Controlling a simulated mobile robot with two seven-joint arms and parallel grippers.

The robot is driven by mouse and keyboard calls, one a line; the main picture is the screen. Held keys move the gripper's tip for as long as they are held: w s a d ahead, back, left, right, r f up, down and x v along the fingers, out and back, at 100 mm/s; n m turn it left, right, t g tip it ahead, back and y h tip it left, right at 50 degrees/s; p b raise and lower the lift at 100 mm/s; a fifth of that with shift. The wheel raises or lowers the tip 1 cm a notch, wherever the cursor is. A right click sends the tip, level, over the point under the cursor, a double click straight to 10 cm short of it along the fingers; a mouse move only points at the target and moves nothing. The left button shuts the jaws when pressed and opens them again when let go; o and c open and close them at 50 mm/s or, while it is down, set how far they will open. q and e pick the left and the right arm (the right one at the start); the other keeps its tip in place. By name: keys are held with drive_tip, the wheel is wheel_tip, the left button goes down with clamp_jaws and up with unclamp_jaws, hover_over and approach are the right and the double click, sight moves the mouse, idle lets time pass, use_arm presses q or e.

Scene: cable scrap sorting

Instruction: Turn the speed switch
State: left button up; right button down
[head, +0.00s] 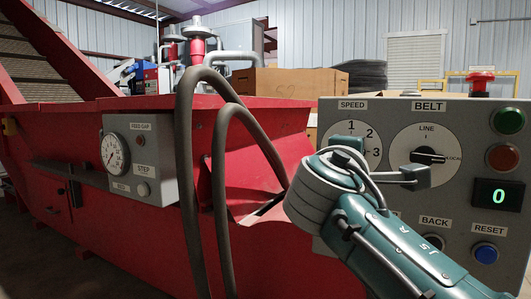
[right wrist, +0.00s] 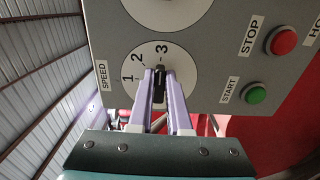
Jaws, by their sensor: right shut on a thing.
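The speed switch is a white round dial (head: 342,130) marked 1, 2 and 3 under a SPEED label, on the grey panel in the head view. My right gripper (head: 350,152) is in front of it and hides its middle and lower part. In the right wrist view the black knob (right wrist: 160,88) sits between the two pale purple fingers of my right gripper (right wrist: 160,78), which is shut on it. The knob's long axis lines up with the 3. The dial face (right wrist: 182,58) shows around the fingertips. My left gripper is not in view.
A red mushroom button (head: 481,80) tops the panel. Thick hoses (head: 190,190) hang left.

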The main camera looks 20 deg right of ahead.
drive_tip(key=c, duration=0.9)
unclamp_jaws()
drive_tip(key=shift+o, duration=0.2)
drive_tip(key=p+v, duration=0.3)
drive_tip(key=v, duration=0.7)
drive_tip(key=shift+p, duration=0.4)
drive_tip(key=shift+d, duration=0.1)
